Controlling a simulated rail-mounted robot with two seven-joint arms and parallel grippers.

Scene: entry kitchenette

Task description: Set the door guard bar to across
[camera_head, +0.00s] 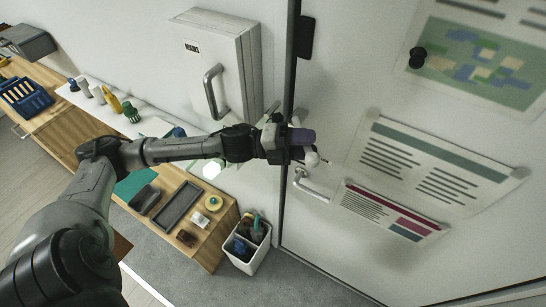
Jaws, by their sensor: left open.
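The white door (340,90) fills the right of the view, with its dark edge strip at the left. My left gripper (305,146) is at the door's left side, just above the lever handle (312,187), and is open. A purple-grey piece (302,136) and a rounded white piece (312,158) show right at its fingers. I cannot tell whether either belongs to the guard bar, or whether the gripper touches them. The guard bar is not clearly seen; the gripper may hide it. My right gripper is out of view.
A white wall cabinet (213,62) with a grey handle stands left of the door. Below my left arm is a wooden bench (222,222) with trays and small items. A white bin (247,262) stands on the floor.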

